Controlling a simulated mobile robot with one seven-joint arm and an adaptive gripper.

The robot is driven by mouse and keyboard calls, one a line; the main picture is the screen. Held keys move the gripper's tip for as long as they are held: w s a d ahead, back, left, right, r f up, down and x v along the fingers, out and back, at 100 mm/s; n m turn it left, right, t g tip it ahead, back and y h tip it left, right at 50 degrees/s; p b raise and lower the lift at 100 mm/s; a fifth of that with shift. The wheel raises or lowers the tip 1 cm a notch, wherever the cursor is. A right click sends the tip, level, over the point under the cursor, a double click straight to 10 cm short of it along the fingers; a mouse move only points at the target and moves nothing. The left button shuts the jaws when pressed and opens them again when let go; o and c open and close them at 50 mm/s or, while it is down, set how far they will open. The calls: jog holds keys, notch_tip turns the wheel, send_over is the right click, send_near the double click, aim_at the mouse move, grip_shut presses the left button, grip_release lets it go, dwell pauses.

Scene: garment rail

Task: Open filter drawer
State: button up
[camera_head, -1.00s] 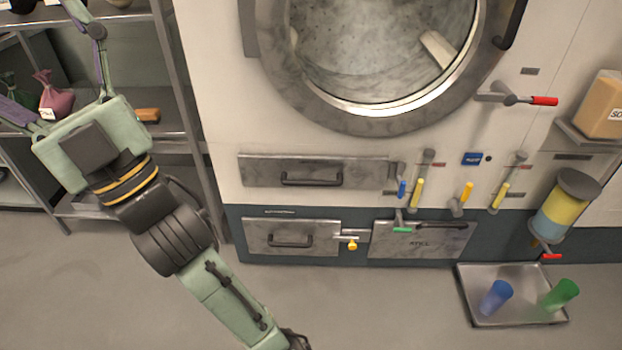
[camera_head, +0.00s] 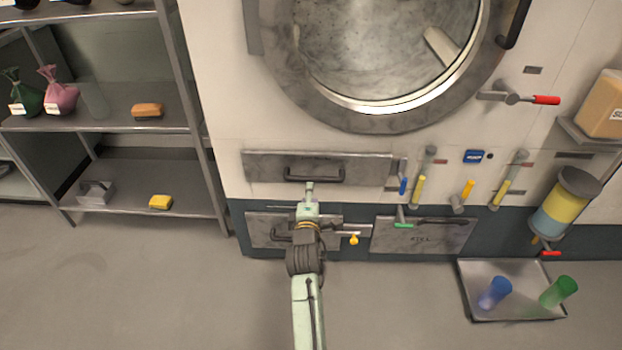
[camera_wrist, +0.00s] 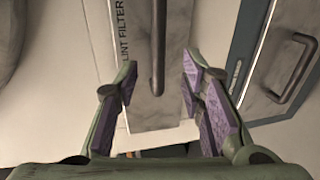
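The filter drawer (camera_head: 262,168) is the wide upper metal panel below the round door, and it looks shut. In the wrist view its face (camera_wrist: 178,60) reads "LINT FILTER". Its dark bar handle (camera_head: 326,176) also shows in the wrist view (camera_wrist: 158,45), running lengthwise, its near end between my fingers. My gripper (camera_head: 309,186) is in front of the drawer, just below the handle's middle. In the wrist view my gripper (camera_wrist: 160,78) is open, with purple pads on both sides of the bar and visible gaps. I cannot tell how deep the bar sits between them.
A lower drawer (camera_head: 262,232) with a similar handle is partly behind my arm. A yellow-knobbed valve (camera_head: 353,239) and several coloured levers stand to the right. A tray (camera_head: 470,300) with two cups is on the floor at right. A shelf rack (camera_head: 190,100) stands left.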

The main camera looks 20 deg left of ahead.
aim_at(311, 179)
jog(key=x, duration=0.9)
jog(key=shift+w+r, duration=0.1)
jog(key=shift+w, duration=0.05)
grip_shut()
dwell(0.5)
